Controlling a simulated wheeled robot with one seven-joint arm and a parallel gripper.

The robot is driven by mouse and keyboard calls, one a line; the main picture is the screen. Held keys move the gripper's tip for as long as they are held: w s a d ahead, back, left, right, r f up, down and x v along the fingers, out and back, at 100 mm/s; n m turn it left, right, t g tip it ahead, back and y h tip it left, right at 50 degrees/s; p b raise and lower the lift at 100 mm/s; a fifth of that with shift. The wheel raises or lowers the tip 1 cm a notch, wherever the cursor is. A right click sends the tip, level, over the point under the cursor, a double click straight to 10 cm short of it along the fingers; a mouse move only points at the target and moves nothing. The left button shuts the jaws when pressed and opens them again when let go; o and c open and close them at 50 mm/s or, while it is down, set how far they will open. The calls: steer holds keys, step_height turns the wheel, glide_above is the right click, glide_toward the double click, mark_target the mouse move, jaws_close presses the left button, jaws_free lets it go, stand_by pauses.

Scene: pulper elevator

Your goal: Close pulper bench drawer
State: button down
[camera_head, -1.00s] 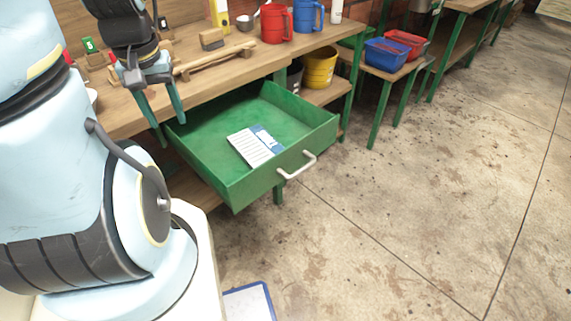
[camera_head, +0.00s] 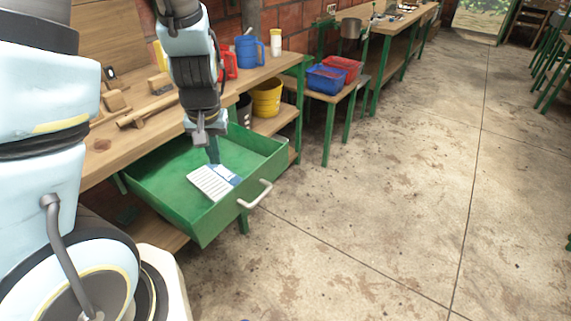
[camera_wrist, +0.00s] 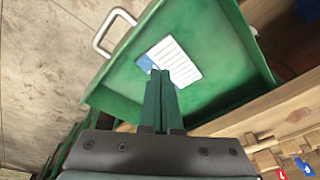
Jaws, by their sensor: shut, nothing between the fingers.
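The green bench drawer (camera_head: 165,195) is pulled well out from under the wooden bench. Its pale handle (camera_head: 256,194) is on the front panel. A white and blue card (camera_head: 208,184) lies on the drawer floor. My gripper (camera_head: 213,158) is above the open drawer, pointing down. In the wrist view my gripper (camera_wrist: 161,76) has its green fingers together and empty, in front of the drawer's interior (camera_wrist: 122,88). The card (camera_wrist: 180,58) shows just beyond the fingertips, and the handle (camera_wrist: 112,31) is farther off at upper left. The gripper is apart from the handle.
The bench top (camera_head: 118,145) holds wooden pieces, a blue jug (camera_head: 249,52) and a red jug behind my arm. A yellow bucket (camera_head: 267,98) stands on the lower shelf. Blue and red bins (camera_head: 327,80) are on a side table. The concrete floor (camera_head: 370,220) in front is open.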

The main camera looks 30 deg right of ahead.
mark_target(279, 165)
steer(key=s+d+f+m, duration=0.1)
steer(key=d, duration=0.2)
steer(key=s+d+f+m+t, duration=0.1)
steer(key=d+f, duration=0.1)
steer(key=d, duration=0.2)
steer(key=s+d+f+m+t, duration=0.1)
steer(key=d, duration=0.2)
steer(key=shift+d+f+y, duration=0.15)
steer(key=shift+d+y, duration=0.15)
steer(key=shift+d, duration=0.05)
steer(key=s+d+m+t+h, duration=0.1)
steer(key=s+d+m+t, duration=0.25)
steer(key=d, duration=0.55)
steer(key=shift+g, duration=0.25)
steer(key=shift+w+a+f+p, duration=0.15)
steer(key=shift+w+f+p, duration=0.1)
steer(key=shift+w+f, duration=1.1)
steer(key=shift+w+a+f+p, duration=0.1)
steer(key=shift+w+f+p, duration=0.15)
steer(key=shift+w+f, duration=1.1)
steer(key=shift+w+a+f+p, duration=0.15)
steer(key=shift+w+f+p, duration=0.1)
steer(key=shift+w+f, duration=1.1)
steer(key=shift+w+r, duration=0.3)
steer(key=shift+w, duration=0.05)
